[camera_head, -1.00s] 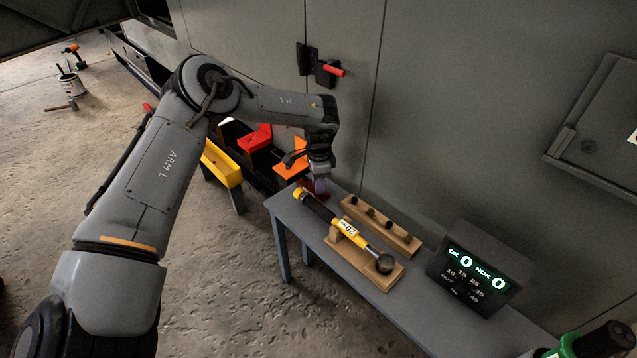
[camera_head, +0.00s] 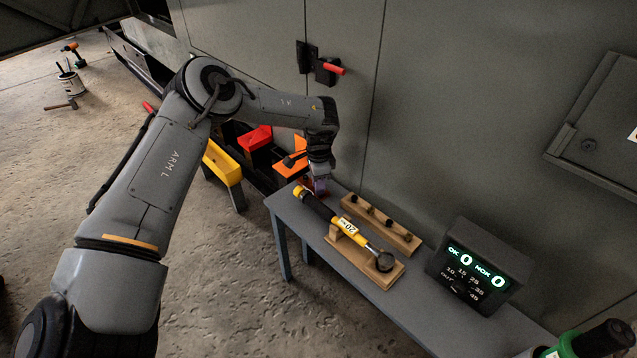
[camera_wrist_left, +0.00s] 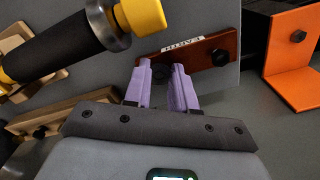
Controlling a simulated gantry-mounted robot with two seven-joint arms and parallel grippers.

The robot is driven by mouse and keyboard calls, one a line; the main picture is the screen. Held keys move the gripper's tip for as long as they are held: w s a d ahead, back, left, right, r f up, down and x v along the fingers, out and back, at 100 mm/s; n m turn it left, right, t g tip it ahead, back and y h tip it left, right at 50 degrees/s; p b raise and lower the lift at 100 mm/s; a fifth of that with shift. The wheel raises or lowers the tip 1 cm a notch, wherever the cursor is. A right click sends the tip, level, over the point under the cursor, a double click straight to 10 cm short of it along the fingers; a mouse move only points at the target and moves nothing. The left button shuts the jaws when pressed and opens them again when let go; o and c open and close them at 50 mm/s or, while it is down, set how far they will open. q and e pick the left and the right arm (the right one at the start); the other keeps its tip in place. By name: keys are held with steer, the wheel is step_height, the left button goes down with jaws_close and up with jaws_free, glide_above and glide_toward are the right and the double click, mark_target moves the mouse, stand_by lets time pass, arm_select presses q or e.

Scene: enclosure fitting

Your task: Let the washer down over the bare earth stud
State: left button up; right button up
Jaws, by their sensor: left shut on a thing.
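My left gripper (camera_head: 320,188) is low over the far left end of the grey bench. In the left wrist view, its purple fingers (camera_wrist_left: 161,69) are at the reddish-brown earth bar (camera_wrist_left: 205,50), which carries a white EARTH label. A dark bolt head (camera_wrist_left: 220,58) sits on the bar's right part. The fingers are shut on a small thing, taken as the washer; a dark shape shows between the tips. I cannot tell washer from earth stud there, nor whether the washer is around the stud. My right gripper is not in view.
A yellow-and-black torque wrench (camera_head: 345,226) lies on a wooden cradle (camera_head: 378,275) close by. A wooden strip with several dark knobs (camera_head: 381,224) is behind it. A counter display (camera_head: 478,268) stands right. Orange (camera_head: 289,165), red (camera_head: 255,139) and yellow (camera_head: 222,164) pieces are left of the bench.

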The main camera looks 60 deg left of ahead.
arm_select(q)
steer(key=o, duration=0.9)
